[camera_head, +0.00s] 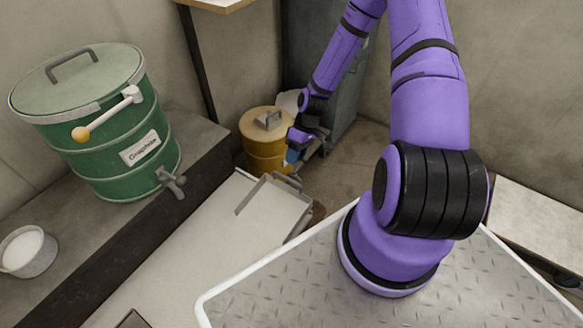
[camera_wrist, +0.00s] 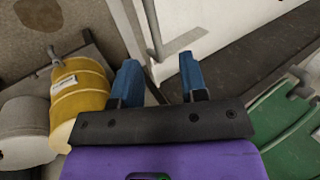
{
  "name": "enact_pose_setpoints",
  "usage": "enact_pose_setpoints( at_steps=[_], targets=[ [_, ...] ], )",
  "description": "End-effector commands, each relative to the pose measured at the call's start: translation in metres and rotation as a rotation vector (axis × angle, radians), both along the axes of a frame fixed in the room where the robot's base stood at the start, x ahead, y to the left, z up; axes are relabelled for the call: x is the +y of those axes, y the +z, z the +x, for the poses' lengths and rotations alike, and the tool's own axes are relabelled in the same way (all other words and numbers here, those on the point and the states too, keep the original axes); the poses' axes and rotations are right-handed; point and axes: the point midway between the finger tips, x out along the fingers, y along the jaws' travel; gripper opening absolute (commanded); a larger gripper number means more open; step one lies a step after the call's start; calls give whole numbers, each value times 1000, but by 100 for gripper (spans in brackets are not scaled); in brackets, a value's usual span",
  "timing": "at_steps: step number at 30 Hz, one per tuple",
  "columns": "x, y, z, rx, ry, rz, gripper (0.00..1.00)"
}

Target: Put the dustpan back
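I cannot make out a dustpan for certain in either view. My gripper (camera_head: 293,156) is low beside the yellow drum in the head view, beyond the far end of the pale trough. In the wrist view, my gripper (camera_wrist: 161,72) has its two blue fingers spread apart, with nothing visible between them. Behind the fingers are a white surface and a thin grey bar. The gripper is small and partly hidden by its own wrist in the head view.
The yellow lidded drum (camera_head: 262,152) stands in the back corner. A pale trough (camera_head: 215,230) with grey metal bars lies in front. A green drum (camera_head: 110,130) with a tap and a white-filled bowl (camera_head: 28,250) stand on the left ledge. Walls close off the back.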

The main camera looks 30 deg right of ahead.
Motion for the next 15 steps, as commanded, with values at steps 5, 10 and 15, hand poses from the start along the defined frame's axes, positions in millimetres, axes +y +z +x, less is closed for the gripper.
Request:
enact_pose_setpoints(
  at_steps=[5,10,15],
  targets=[
    [-5,10,2,0,1,0,40],
    [-6,13,3,0,2,-4,40],
    [-13,40,8,-4,10,-62,40]
  ],
)
